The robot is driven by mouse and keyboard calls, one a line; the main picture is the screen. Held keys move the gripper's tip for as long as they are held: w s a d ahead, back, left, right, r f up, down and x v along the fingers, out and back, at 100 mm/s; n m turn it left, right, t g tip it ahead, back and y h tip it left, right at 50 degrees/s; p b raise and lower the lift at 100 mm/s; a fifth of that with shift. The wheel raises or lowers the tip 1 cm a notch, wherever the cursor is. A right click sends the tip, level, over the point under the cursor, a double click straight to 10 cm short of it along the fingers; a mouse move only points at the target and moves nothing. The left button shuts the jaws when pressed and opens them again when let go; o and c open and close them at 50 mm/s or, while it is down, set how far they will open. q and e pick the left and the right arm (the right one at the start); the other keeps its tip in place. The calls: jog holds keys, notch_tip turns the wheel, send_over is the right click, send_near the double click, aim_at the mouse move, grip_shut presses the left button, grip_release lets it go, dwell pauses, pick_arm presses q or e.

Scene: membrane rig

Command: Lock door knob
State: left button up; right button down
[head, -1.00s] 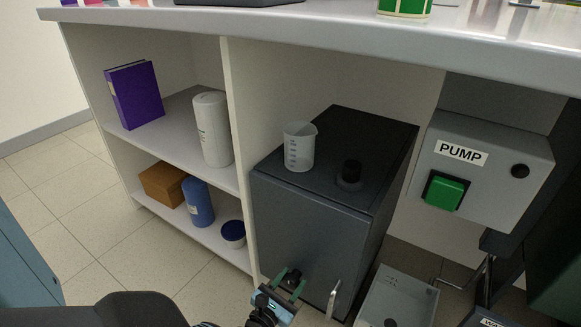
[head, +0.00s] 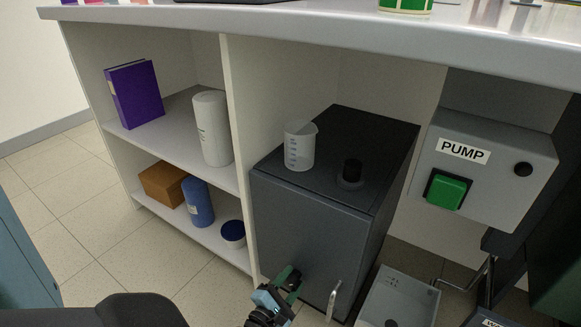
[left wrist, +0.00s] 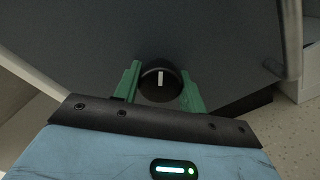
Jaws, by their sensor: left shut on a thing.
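The door knob (left wrist: 160,82) is round and black with a white mark that stands upright in the left wrist view. It sits low on the dark grey cabinet door (head: 310,235), near a metal handle (head: 334,299). My left gripper (left wrist: 162,88) has its green fingers on both sides of the knob and is shut on it. In the head view the left gripper (head: 288,279) comes up from the bottom and largely covers the knob. My right gripper is not in view.
White shelves (head: 238,185) are on the left. The bench top (head: 300,28) overhangs.

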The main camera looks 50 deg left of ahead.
pick_arm(q)
jog(key=m, duration=0.3)
jog(key=shift+m, duration=0.4)
jog(key=m, duration=0.3)
jog(key=shift+p, duration=0.35)
jog(key=shift+m, duration=1.8)
jog(key=o, duration=0.8)
jog(key=shift+o, duration=0.9)
